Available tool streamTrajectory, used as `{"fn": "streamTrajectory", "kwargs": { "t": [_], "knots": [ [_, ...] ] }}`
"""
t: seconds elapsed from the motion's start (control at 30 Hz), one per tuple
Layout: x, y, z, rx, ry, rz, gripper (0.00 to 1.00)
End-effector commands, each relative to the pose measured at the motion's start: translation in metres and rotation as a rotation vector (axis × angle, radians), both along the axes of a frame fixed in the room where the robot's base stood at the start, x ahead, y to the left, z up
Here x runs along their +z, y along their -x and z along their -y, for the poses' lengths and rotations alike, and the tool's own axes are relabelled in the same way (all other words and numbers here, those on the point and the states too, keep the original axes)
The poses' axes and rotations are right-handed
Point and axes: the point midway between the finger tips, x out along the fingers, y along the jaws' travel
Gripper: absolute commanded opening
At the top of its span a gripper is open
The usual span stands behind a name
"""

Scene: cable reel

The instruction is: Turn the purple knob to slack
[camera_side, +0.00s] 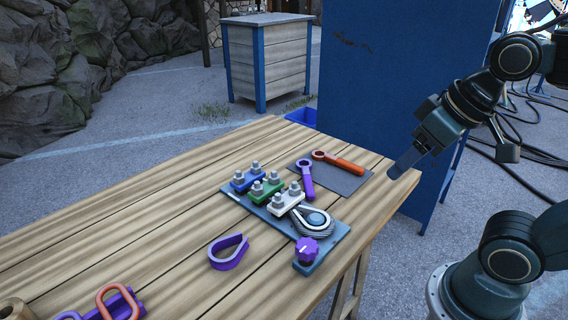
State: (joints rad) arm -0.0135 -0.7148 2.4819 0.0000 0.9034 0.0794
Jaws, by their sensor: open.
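The purple knob (306,249) has a pale mark on its top. It sits on a small blue-grey block at the near right end of a dark plate (340,230) on the wooden table. A grey cable loop on a reel (313,220) lies just behind the knob on the same plate. My gripper (397,170) is open and empty, above the table's right edge. It is up and to the right of the knob, well apart from it. Its fingers overlap in this view, so the gap between them is hard to see.
White, green (262,192) and blue clamp blocks with bolts stand behind the reel. A purple and an orange wrench (338,162) lie on a dark mat. A purple loop (228,252) lies left of the knob. A blue cabinet (390,80) stands behind the table.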

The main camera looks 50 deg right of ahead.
Motion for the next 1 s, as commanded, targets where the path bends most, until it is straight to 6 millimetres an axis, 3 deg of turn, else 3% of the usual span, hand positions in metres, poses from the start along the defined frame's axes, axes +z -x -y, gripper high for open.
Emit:
{"fn": "streamTrajectory", "kwargs": {
  "t": [0.57,1.0],
  "knots": [
    [-0.011,-0.059,-0.031,-0.553,-0.247,-0.209,0.66],
    [-0.041,-0.105,-0.069,-1.075,-0.334,-0.348,0.66]
  ]
}}
